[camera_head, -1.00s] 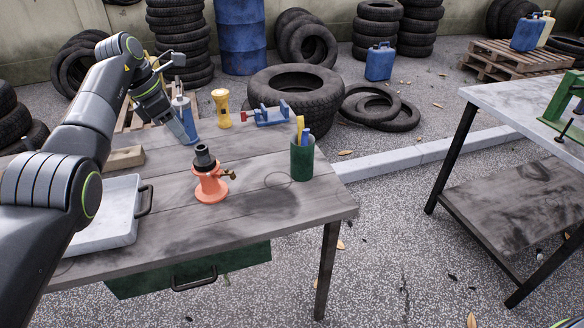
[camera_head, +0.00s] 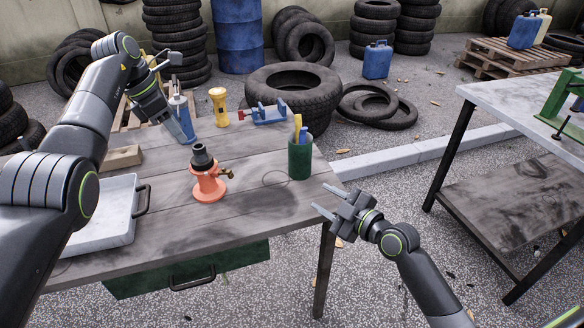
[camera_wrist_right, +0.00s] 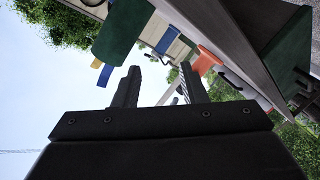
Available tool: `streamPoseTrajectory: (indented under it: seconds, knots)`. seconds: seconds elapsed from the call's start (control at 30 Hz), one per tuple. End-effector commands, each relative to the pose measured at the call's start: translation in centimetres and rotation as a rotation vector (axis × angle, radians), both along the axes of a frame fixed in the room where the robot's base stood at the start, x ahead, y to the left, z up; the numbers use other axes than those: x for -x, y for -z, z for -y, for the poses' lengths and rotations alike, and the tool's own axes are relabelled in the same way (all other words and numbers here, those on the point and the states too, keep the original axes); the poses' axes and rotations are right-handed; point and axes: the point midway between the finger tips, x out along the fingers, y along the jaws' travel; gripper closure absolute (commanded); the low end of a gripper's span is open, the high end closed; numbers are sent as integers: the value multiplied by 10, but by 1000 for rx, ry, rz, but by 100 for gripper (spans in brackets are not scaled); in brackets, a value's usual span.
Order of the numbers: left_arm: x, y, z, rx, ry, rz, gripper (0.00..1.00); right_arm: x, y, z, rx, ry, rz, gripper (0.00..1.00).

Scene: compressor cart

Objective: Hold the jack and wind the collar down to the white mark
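The orange jack (camera_head: 208,186) stands upright on the wooden table, with a dark collar (camera_head: 203,157) on top and a small brass fitting at its right. I cannot make out the white mark. My left gripper (camera_head: 184,134) is above the table, behind and left of the jack, apart from it; its fingers are too small and overlapped to judge. My right gripper (camera_head: 322,199) is open and empty beyond the table's front right corner, pointing left. In the right wrist view its two fingers (camera_wrist_right: 160,88) stand apart, and the orange jack (camera_wrist_right: 207,60) shows beyond them.
A green cup (camera_head: 300,158) with tools stands at the table's right. A grey tray (camera_head: 110,228), a tan block (camera_head: 122,157), a yellow object (camera_head: 219,106) and a blue vise (camera_head: 268,113) are also on it. A second table (camera_head: 500,100) is at right.

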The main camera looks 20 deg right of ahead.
Motion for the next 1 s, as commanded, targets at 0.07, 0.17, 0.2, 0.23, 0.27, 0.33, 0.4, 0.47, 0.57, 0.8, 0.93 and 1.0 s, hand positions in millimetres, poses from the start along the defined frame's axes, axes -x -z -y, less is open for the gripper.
streamPoseTrajectory:
  seconds: [0.07,0.17,0.2,0.23,0.27,0.33,0.4,0.47,0.57,0.8,0.93,1.0]
  knots:
    - [0,0,0,0,0,0,64,-15,-18,-16,-92,-64,-78,62]
    - [0,0,0,0,0,0,64,-26,-37,-34,-197,-136,-196,62]
    - [0,0,0,0,0,0,64,-29,-44,-41,-233,-162,-246,62]
    - [0,0,0,0,0,0,64,-31,-50,-45,-255,-179,-280,62]
    - [0,0,0,0,0,0,64,-33,-55,-50,-277,-195,-317,62]
    - [0,0,0,0,0,0,64,-34,-66,-58,-317,-224,-395,62]
    - [0,0,0,0,0,0,64,-35,-76,-65,-347,-246,-462,62]
    - [0,0,0,0,0,0,64,-35,-83,-69,-365,-259,-509,62]
    - [0,0,0,0,0,0,64,-34,-90,-74,-383,-271,-565,62]
    - [0,0,0,0,0,0,64,-39,-89,-84,-398,-278,-601,62]
    - [0,0,0,0,0,0,64,-50,-82,-98,-399,-278,-602,62]
    - [0,0,0,0,0,0,64,-58,-77,-107,-399,-278,-601,62]
